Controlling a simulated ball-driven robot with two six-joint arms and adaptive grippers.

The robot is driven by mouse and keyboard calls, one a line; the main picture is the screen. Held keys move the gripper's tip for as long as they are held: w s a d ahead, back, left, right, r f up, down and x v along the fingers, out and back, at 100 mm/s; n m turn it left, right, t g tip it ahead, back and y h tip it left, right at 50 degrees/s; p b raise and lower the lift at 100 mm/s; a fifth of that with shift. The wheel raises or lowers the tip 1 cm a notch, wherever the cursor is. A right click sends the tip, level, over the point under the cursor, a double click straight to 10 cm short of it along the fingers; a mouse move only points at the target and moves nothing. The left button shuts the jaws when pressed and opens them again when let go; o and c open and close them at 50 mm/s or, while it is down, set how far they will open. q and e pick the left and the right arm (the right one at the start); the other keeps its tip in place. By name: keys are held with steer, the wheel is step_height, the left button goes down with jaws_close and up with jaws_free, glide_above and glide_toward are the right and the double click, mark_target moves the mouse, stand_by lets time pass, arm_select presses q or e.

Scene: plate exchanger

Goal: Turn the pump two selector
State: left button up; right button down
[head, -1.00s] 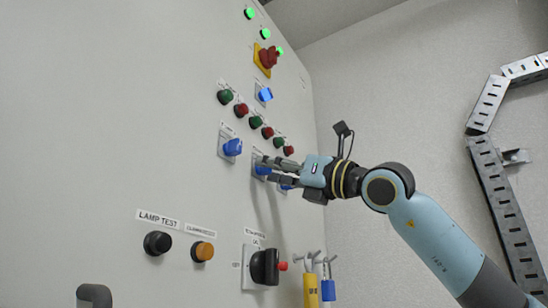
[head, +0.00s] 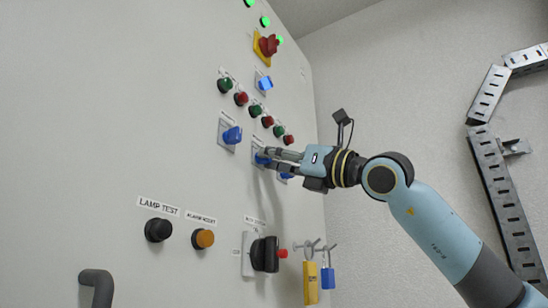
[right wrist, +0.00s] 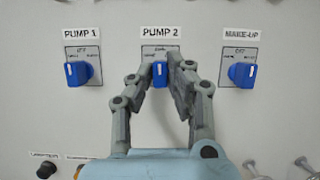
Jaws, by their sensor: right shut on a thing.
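The pump two selector is a blue knob (right wrist: 160,74) on a grey plate under a "PUMP 2" label, in the middle of the right wrist view. Its white mark is upright there. In the head view the blue knob (head: 262,158) is partly hidden by my fingers. My right gripper (head: 268,155) reaches it from the right. In the right wrist view the fingers of my right gripper (right wrist: 160,82) are closed on the knob from both sides. My left gripper is in neither view.
The blue pump one knob (right wrist: 78,74) and make-up knob (right wrist: 242,74) flank it. Green and red buttons (head: 255,111) sit above. Below are a black lamp test button (head: 158,230), an amber button (head: 203,239), a rotary handle (head: 265,254) and hanging padlocks (head: 311,282).

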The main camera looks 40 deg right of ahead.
steer(key=n+g+y, duration=0.1)
steer(key=n, duration=0.3)
steer(key=n+g+y, duration=0.1)
steer(key=n, duration=0.3)
steer(key=n+g+y, duration=0.2)
steer(key=n, duration=0.2)
steer(key=shift+d+r+b, duration=0.15)
steer(key=shift+b, duration=0.15)
steer(key=shift+w, duration=0.1)
steer(key=c, duration=1.3)
jaws_free()
